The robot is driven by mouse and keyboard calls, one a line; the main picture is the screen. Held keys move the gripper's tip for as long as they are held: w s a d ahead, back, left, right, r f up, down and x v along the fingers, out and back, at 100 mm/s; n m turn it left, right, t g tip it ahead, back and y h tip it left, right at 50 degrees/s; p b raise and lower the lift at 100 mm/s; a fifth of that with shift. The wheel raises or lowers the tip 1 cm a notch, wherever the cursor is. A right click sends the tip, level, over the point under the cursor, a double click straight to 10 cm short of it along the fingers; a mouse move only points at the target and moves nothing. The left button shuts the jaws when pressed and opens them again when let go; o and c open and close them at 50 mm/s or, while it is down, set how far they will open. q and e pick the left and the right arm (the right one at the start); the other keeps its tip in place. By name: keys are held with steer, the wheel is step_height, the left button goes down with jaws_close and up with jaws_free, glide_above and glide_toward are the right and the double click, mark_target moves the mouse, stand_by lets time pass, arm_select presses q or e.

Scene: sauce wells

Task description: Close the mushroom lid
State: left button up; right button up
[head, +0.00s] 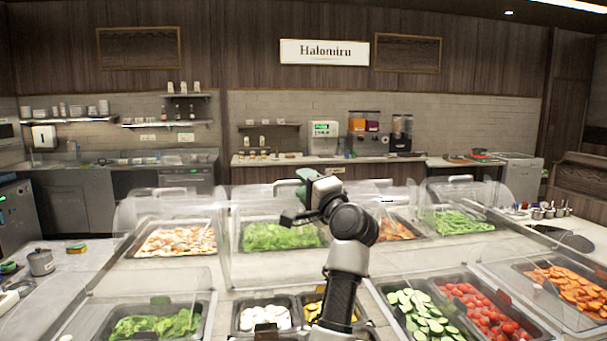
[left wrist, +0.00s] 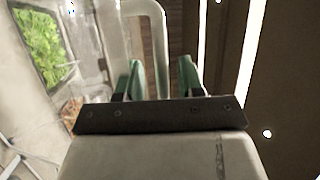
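My left gripper (head: 300,182) is raised over the middle of the counter, near the top edge of the clear lid of the back middle well. A front middle well holds white pieces (head: 265,316) that may be the mushrooms. I cannot make out which clear lid belongs to it. My left arm partly covers the well to its right. My right gripper is out of view.
Clear lids stand over the back wells of pizza-like pieces (head: 176,241), lettuce (head: 281,236) and green pods (head: 457,221). In front are leafy greens (head: 155,325), cucumber slices (head: 416,312), tomatoes (head: 478,303) and carrots (head: 568,288). A metal pot (head: 41,262) stands at left.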

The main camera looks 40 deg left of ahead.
arm_select(q)
steer(key=shift+w+a+r, duration=0.1)
steer(key=shift+a+r, duration=0.1)
steer(key=shift+a, duration=0.1)
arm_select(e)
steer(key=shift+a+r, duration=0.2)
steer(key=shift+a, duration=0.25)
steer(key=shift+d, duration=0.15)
arm_select(q)
jaws_close()
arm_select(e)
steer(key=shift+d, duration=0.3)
